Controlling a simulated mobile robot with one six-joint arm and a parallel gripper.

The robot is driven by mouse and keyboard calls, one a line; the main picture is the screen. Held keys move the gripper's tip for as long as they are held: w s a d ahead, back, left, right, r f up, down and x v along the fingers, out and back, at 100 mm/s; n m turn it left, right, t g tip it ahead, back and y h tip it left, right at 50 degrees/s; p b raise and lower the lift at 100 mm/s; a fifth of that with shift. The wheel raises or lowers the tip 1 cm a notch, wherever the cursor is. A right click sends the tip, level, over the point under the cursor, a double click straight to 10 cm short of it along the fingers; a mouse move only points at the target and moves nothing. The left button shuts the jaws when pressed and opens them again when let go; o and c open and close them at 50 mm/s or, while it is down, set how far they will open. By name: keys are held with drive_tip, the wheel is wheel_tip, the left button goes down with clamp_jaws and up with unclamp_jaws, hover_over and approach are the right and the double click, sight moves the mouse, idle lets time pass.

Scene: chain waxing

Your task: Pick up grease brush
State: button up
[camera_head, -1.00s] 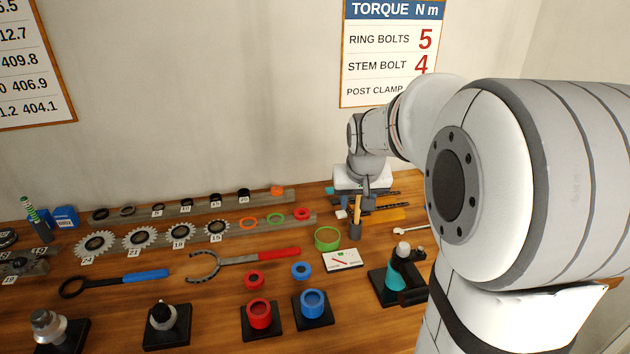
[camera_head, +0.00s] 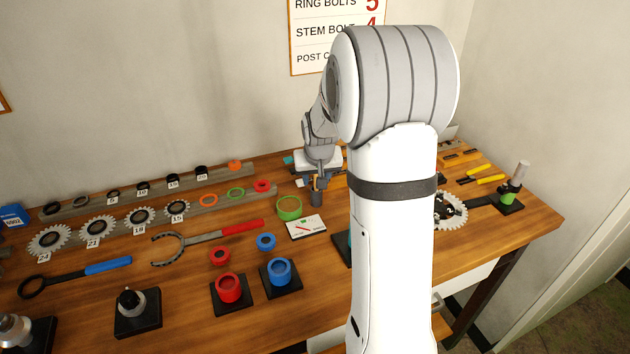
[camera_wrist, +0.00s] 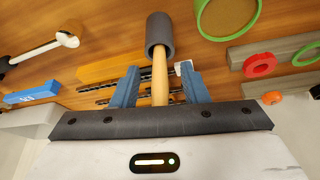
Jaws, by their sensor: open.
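The grease brush shows in the wrist view as a pale wooden handle (camera_wrist: 160,82) that runs into a dark grey cylinder (camera_wrist: 160,34). I cannot tell whether the cylinder is a holder or part of the brush. In the head view the grey cylinder (camera_head: 317,198) stands upright on the bench below my gripper, and the handle is mostly hidden. My gripper (camera_wrist: 158,76) is open, with one blue finger on each side of the handle. Gaps show between the handle and both fingers.
A green ring (camera_head: 289,208) and a white card (camera_head: 306,227) lie close by. Orange and red rings, sprockets and a red-handled wrench (camera_head: 215,240) lie to the left. Red (camera_head: 229,289) and blue (camera_head: 281,273) cups stand in front. My arm hides the bench right of centre.

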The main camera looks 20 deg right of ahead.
clamp_jaws()
idle(0.4)
drive_tip(key=shift+r, duration=0.15)
